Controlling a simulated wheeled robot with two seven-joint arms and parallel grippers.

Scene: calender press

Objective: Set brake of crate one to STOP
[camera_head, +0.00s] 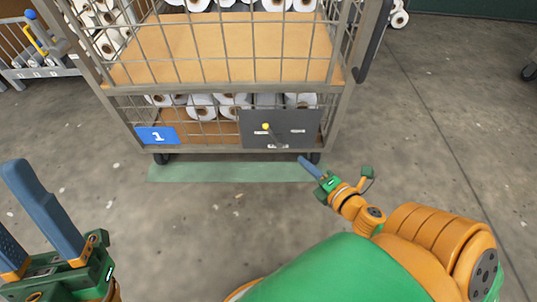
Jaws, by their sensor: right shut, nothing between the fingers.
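Crate one (110,90) is a wire-sided trolley with a blue sign (158,136) reading 1. A dark grey brake plate (300,122) sits at its lower front right. On it is a small brake lever (266,126) with a yellow knob, leaning up and to the left. Small white labels are around the lever, too small to read. My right gripper (304,162) is shut and empty, below and right of the lever, by the crate's lower right edge; contact cannot be judged. My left gripper (12,202) is open and empty at the lower left, far from the lever.
White rolls (202,106) lie on the crate's lower shelf and above its brown board (215,50). A green strip (220,172) marks the floor under the crate. Another trolley (35,60) with a yellow and blue handle stands at left.

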